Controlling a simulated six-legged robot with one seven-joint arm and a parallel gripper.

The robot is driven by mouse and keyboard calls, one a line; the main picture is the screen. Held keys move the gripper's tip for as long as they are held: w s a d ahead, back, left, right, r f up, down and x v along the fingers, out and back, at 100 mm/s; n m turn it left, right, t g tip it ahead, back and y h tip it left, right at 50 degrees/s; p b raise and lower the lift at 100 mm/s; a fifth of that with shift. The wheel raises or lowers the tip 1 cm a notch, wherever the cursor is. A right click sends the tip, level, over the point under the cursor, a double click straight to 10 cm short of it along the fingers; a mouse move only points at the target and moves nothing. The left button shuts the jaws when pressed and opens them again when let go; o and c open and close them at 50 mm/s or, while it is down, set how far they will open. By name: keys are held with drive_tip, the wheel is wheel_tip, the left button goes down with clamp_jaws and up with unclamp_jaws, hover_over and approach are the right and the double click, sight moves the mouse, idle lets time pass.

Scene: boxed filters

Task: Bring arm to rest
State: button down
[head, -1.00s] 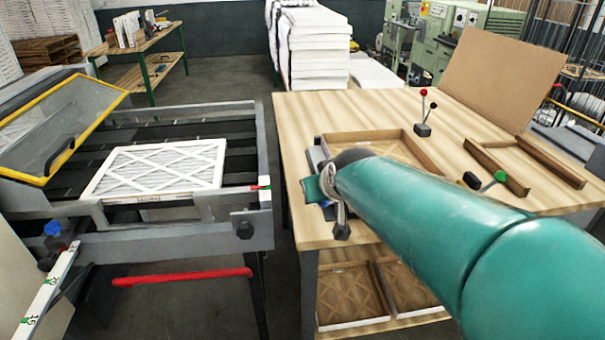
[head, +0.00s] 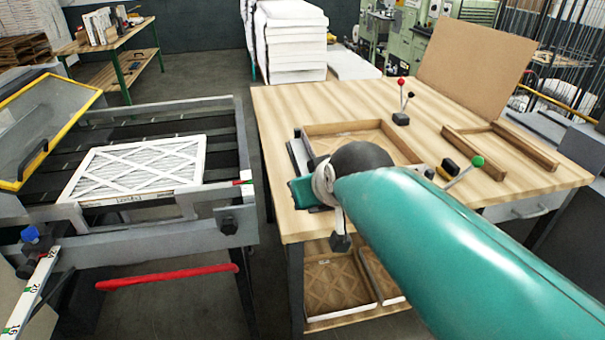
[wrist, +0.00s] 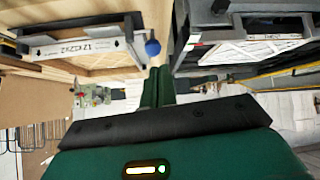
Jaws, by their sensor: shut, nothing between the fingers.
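My teal arm (head: 425,235) reaches from the lower right of the head view over the near part of the wooden table (head: 275,120). Its dark wrist joint (head: 361,160) partly covers a shallow wooden tray frame on the table. I cannot make out the fingertips in the head view. In the wrist view, my gripper (wrist: 158,75) shows as two dark green fingers side by side, shut with nothing between them. The wrist picture appears upside down. A white pleated filter (head: 137,167) lies on the dark roller bench at the left, apart from my arm.
The roller bench (head: 217,118) has a yellow-edged clear cover (head: 40,120). On the table are the tray frame (head: 345,129), red-knobbed (head: 402,83) and green-knobbed (head: 478,160) levers, and an upright brown board (head: 477,62). A floor gap separates bench and table. White stacks (head: 290,45) stand behind.

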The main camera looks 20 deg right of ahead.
drive_tip(key=shift+s, duration=0.35)
